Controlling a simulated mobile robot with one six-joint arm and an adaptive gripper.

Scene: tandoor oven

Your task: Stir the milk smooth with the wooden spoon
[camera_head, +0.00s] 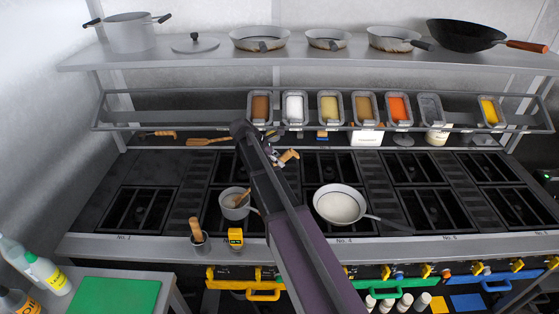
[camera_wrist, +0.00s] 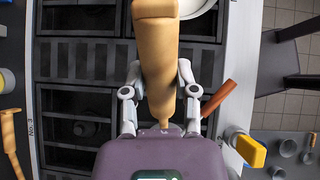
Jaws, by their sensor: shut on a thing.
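My gripper (camera_head: 272,155) is shut on a thick tan wooden handle (camera_head: 289,157), above the back of the stove. In the wrist view the handle (camera_wrist: 156,65) stands between the two fingers and narrows towards the palm; its working end is hidden. A small saucepan (camera_head: 228,211) stands left of my arm with a brown wooden stick (camera_head: 243,198) leaning in it. I cannot tell whether that stick joins the held handle. A white pan (camera_head: 318,214) with white, milk-like contents (camera_head: 342,208) sits right of my arm; its edge shows in the wrist view (camera_wrist: 196,8).
A rail of spice tins (camera_head: 329,106) and a shelf with pans (camera_head: 259,38) lie behind. The left burner (camera_head: 138,208) is clear.

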